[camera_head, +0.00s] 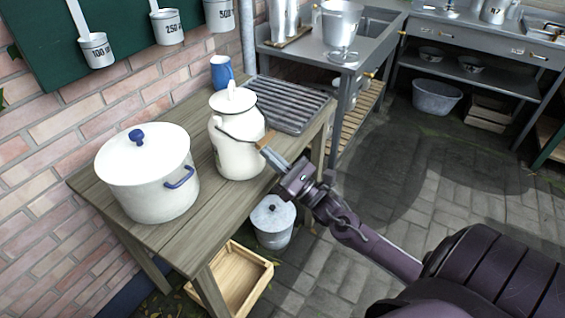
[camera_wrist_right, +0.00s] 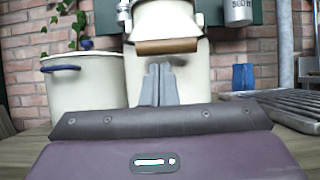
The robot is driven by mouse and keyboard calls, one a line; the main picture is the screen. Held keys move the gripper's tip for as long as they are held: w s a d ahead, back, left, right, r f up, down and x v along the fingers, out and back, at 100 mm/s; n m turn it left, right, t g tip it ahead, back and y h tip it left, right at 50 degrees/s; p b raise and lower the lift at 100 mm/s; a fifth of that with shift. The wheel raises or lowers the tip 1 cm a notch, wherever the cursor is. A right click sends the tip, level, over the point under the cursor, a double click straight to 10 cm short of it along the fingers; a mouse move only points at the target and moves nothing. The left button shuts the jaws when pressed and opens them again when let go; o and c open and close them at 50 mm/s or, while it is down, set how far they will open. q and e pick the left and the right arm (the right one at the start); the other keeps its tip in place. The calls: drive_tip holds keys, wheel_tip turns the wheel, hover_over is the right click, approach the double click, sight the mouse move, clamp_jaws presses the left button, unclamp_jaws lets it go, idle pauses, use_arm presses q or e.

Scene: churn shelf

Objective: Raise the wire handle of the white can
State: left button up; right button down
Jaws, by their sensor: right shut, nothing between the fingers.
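The white can (camera_head: 238,150) stands upright with its lid on, on the wooden table (camera_head: 197,235). Its wire handle (camera_head: 236,138) hangs down across the front and has a wooden grip (camera_head: 266,139). In the right wrist view the wooden grip (camera_wrist_right: 167,46) lies across the front of the can (camera_wrist_right: 190,79). My right gripper (camera_head: 271,153) is shut and empty. Its fingertips (camera_wrist_right: 159,68) are just below the wooden grip; whether they touch it I cannot tell. My left gripper is not in view.
A white pot (camera_head: 150,185) with blue handles stands left of the can. A blue mug (camera_head: 221,72) and a slatted metal rack (camera_head: 290,101) are behind it. A lidded grey pail (camera_head: 273,228) and a wooden crate (camera_head: 240,283) are below. Paved floor (camera_head: 350,258) is open at right.

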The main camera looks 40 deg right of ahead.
drive_tip(key=shift+w+a+r, duration=0.1)
drive_tip(key=shift+w, duration=0.1)
idle(0.3)
